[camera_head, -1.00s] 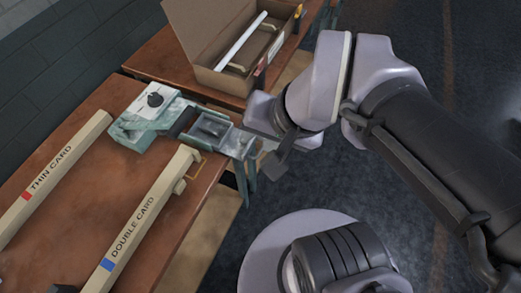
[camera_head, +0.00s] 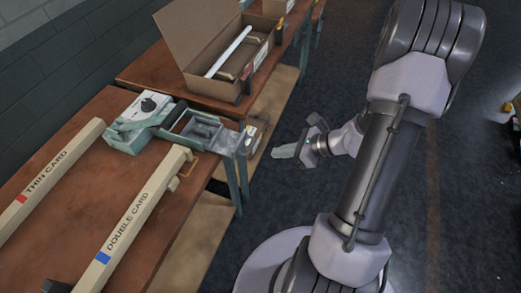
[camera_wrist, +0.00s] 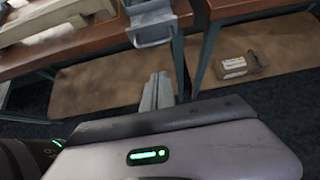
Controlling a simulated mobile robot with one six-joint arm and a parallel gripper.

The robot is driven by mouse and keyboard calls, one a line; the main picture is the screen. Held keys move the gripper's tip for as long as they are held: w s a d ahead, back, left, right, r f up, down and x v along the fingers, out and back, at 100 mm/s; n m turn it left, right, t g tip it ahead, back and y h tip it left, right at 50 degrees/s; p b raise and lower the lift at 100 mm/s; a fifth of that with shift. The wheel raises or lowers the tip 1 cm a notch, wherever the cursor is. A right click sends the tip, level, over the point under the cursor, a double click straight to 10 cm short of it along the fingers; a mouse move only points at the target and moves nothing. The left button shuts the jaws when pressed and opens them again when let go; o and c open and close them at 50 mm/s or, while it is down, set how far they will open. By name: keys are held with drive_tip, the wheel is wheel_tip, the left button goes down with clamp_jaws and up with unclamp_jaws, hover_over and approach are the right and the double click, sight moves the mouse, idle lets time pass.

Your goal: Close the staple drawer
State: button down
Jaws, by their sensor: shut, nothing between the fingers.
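The grey-green stapler machine (camera_head: 135,135) with a dark knob stands on the brown bench. Its staple drawer (camera_head: 228,143) is pulled out to the right and overhangs the bench edge. The drawer's front end also shows at the top of the wrist view (camera_wrist: 152,34). My gripper (camera_head: 278,152) is shut and empty, off the bench to the right of the drawer and apart from it. The shut fingers also show in the wrist view (camera_wrist: 158,88), below the drawer front in the picture.
Long beams marked THIN CARD (camera_head: 45,178) and DOUBLE CARD (camera_head: 130,220) lie on the bench (camera_head: 62,135). An open cardboard box (camera_head: 190,62) with a white tube stands on the bench behind. A small package (camera_wrist: 240,64) lies on the lower shelf. Open floor lies to the right.

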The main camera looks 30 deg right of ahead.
drive_tip(key=w+a+b, duration=0.1)
drive_tip(key=w+a, duration=0.2)
drive_tip(key=w, duration=0.1)
drive_tip(key=shift+w+a+f, duration=0.35)
drive_tip(key=shift+f, duration=0.05)
drive_tip(key=b, duration=0.2)
approach(222, 140)
drive_tip(key=x, duration=0.5)
drive_tip(key=shift+s+f, duration=0.3)
drive_tip(key=shift+w+a, duration=0.1)
drive_tip(key=shift+w, duration=0.2)
drive_tip(key=shift+r, duration=0.2)
